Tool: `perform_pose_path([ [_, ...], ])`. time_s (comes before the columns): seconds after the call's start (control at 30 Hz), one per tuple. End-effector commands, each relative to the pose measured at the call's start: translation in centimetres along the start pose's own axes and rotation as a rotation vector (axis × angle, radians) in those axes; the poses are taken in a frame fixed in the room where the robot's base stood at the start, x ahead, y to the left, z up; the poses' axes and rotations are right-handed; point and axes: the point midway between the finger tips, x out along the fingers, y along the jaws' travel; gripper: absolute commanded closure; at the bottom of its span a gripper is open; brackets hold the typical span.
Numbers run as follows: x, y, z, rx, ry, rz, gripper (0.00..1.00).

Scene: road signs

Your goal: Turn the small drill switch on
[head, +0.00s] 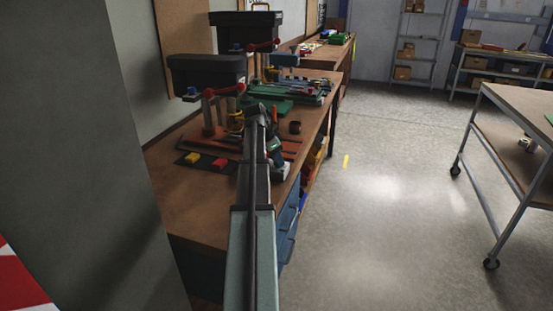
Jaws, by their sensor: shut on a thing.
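Two drill presses stand on the wooden bench at left. The farther one (244,28) has a black head over a green base. A dark plate on the bench front carries a yellow block (192,157) and a red block (220,163); whether either is a switch cannot be told. My arm reaches up from the bottom over the bench. My gripper (272,147) is small and dark near the bench's right edge, beside the nearer press's base. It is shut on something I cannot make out.
The bench (195,212) has blue drawers (287,230) below its right edge. A grey wall or pillar (85,150) stands close at left. A wheeled table (520,110) is at right. The floor (385,215) between is clear. Shelves stand at the back.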

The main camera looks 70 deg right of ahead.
Motion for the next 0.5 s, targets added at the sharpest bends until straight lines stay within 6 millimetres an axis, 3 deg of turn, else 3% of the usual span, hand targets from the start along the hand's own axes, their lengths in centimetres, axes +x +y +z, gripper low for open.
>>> perform_pose_path([
  [0.5, 0.05, 0.43, -0.02, -0.356, 0.000, -0.149, 0.95],
])
